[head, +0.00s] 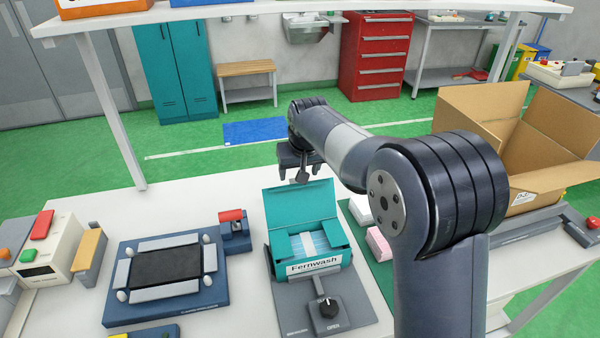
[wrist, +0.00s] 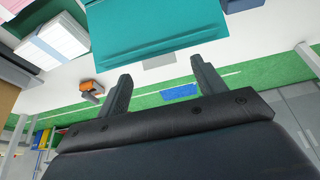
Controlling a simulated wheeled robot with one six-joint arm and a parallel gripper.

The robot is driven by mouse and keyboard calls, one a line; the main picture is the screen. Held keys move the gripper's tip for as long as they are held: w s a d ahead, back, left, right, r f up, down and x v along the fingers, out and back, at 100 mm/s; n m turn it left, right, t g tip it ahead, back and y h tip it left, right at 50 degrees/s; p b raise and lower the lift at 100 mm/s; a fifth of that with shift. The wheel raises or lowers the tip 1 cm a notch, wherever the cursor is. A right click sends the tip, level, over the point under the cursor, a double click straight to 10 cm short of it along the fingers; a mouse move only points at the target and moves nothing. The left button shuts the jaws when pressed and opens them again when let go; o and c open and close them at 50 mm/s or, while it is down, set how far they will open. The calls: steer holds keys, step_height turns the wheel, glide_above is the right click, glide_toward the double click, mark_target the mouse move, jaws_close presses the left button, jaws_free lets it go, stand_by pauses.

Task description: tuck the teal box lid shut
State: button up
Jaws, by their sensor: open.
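The teal box (head: 310,262), labelled Fernwash, stands open in a grey holder with a black knob (head: 329,308) in front. Its lid (head: 299,204) stands up at the back, and side flaps spread at left and right. Pale blue and white contents (head: 308,246) show inside. My gripper (head: 300,178) is above and behind the raised lid, apart from it. In the wrist view its two fingers (wrist: 162,88) are spread and empty, with the teal lid (wrist: 155,25) beyond them at the top.
A dark blue fixture with a black pad (head: 167,264) and a red-topped clamp (head: 233,228) stand left of the box. Pink and white packs (head: 379,245) lie to its right, partly behind my arm. A large open carton (head: 520,140) is at the right. White table is bare behind the fixture.

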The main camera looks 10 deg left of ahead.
mark_target(299, 185)
steer(key=shift+w+f, duration=0.45)
steer(key=shift+f, duration=0.2)
steer(key=shift+w+a+f, duration=0.15)
steer(key=shift+w+f, duration=0.05)
steer(key=shift+f, duration=0.5)
steer(key=shift+c, duration=0.2)
steer(key=c, duration=1.4)
